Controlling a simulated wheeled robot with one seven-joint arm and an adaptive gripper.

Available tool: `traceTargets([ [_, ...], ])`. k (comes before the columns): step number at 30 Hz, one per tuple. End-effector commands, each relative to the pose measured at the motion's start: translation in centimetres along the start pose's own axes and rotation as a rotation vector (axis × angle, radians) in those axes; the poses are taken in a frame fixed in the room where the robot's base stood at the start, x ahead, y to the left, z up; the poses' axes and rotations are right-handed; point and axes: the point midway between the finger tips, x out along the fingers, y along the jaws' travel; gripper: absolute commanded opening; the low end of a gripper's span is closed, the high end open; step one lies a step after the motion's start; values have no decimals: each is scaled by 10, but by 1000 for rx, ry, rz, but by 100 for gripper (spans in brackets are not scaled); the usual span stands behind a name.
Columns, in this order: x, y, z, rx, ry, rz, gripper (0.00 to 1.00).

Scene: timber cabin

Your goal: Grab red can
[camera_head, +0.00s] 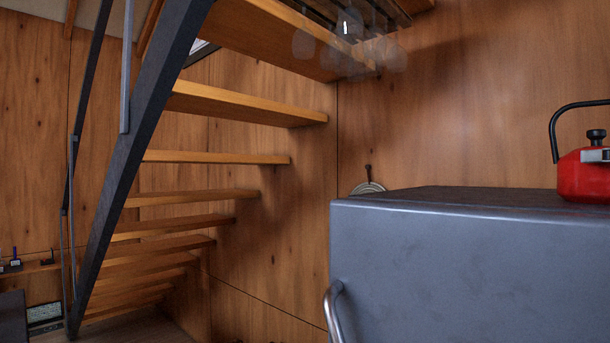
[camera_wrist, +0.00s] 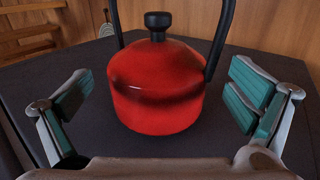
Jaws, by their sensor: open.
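The only red thing in view is a red kettle with a black lid knob and black handle; no can shows. In the wrist view the kettle (camera_wrist: 157,88) stands upright on a dark flat top, centred between my fingers. My gripper (camera_wrist: 155,105) is open, with one teal-padded finger on each side of the kettle and a gap to it on both sides. In the head view the kettle (camera_head: 584,174) is at the right edge, partly cut off. A small piece of my gripper (camera_head: 597,155) shows in front of it there.
The kettle stands on a grey metal cabinet (camera_head: 460,270) with a dark top and a curved handle (camera_head: 334,310). Wooden stairs (camera_head: 215,158) with a dark rail fill the left. The dark top around the kettle is clear.

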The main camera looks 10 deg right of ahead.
Motion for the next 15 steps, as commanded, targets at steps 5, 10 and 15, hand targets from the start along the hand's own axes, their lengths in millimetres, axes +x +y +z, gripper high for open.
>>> traceTargets([
  [5, 19, 1, -1, 0, 2, 2, 100],
  [10, 42, 1, -1, -1, 2, 0, 100],
  [15, 52, 2, -1, 0, 1, 0, 100],
])
